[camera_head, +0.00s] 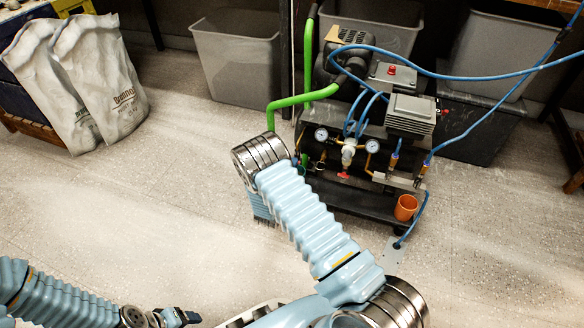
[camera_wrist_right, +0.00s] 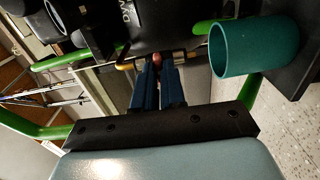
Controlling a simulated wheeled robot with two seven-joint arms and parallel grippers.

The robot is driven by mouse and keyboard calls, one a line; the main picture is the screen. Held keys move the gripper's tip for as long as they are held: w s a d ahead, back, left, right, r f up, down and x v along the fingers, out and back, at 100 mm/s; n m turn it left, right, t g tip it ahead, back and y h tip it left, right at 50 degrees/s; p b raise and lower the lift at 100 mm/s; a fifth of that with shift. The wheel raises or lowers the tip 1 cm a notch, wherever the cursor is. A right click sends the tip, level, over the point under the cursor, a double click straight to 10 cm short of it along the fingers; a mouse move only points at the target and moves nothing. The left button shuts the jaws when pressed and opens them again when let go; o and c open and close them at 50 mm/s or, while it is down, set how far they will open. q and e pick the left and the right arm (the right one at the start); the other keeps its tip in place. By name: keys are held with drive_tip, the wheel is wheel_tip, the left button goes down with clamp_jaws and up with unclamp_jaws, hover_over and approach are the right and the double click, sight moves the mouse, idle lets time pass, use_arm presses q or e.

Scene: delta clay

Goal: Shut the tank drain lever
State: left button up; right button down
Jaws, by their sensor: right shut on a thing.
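The compressor's black tank (camera_head: 345,150) stands on a low base in the head view; the tank (camera_wrist_right: 135,28) also fills the top of the right wrist view. My right gripper (camera_wrist_right: 158,82) has its two dark blue fingers close together at the tank's underside. They are shut on a small reddish part (camera_wrist_right: 157,62), which seems to be the drain lever; the fingers hide most of it. A brassy fitting (camera_wrist_right: 125,65) sits just left of the fingertips. In the head view, my right wrist hides the fingertips and lever. My left gripper (camera_head: 180,318) is low at the bottom edge, away from the compressor.
A teal cup (camera_wrist_right: 262,47) is close to the right of my right fingers. A green pipe (camera_head: 308,95) runs beside my right wrist. Grey bins (camera_head: 240,65) stand behind.

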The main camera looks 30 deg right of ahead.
drive_tip(key=c, duration=1.2)
unclamp_jaws()
drive_tip(key=p+v, duration=0.1)
drive_tip(key=v, duration=1.3)
drive_tip(key=shift+d, duration=0.1)
